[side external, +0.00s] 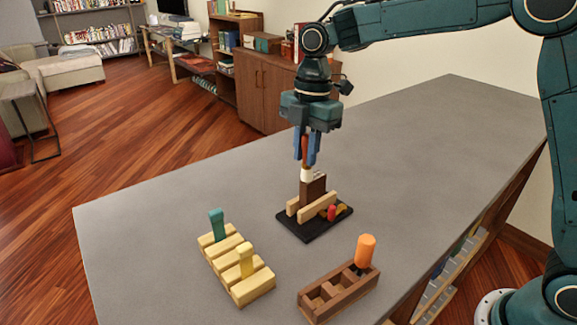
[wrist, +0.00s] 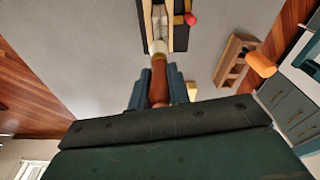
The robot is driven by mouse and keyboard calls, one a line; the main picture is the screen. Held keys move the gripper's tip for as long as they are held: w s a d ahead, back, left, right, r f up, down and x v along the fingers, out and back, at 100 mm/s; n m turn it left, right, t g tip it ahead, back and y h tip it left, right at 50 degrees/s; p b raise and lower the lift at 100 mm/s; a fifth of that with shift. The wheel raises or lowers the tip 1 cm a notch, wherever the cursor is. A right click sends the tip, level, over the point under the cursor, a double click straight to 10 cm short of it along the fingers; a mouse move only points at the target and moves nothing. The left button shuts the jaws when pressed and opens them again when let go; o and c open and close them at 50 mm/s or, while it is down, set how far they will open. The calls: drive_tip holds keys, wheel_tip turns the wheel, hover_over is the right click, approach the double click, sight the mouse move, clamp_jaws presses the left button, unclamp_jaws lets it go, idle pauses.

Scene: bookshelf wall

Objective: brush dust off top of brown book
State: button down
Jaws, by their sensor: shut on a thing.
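My gripper (side external: 307,158) points down, its blue fingers shut on a brush with a red-brown handle (wrist: 159,80) and pale bristles (side external: 306,175). The brown book (side external: 314,191) stands upright between two light wooden rails (side external: 318,206) on a black base (side external: 297,232). The bristles are at the book's top edge, toward its left end in the side view; I cannot tell whether they touch. Pale grey specks, perhaps dust, show on the book's top right of the bristles. In the wrist view, the bristles (wrist: 158,47) overlap the near end of the book's slot.
A red-tipped piece (side external: 331,213) and a yellow piece lie on the base beside the rails. A slotted light wooden rack (side external: 252,286) holds a teal and a yellow piece. A dark wooden box (side external: 337,296) holds an orange-handled tool (side external: 365,250). The grey tabletop behind is clear.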

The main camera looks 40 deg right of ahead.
drive_tip(key=shift+a+f, duration=0.15)
drive_tip(key=shift+a, duration=0.05)
drive_tip(key=shift+d, duration=0.1)
drive_tip(key=shift+d, duration=2.3)
drive_tip(key=shift+a+r, duration=0.15)
drive_tip(key=shift+a, duration=1.05)
drive_tip(key=shift+a+r, duration=0.15)
drive_tip(key=shift+a, duration=1)
drive_tip(key=shift+d, duration=0.15)
drive_tip(key=shift+s+d+f, duration=0.1)
drive_tip(key=shift+s+d, duration=0.05)
drive_tip(key=shift+d, duration=2.05)
drive_tip(key=shift+a, duration=0.15)
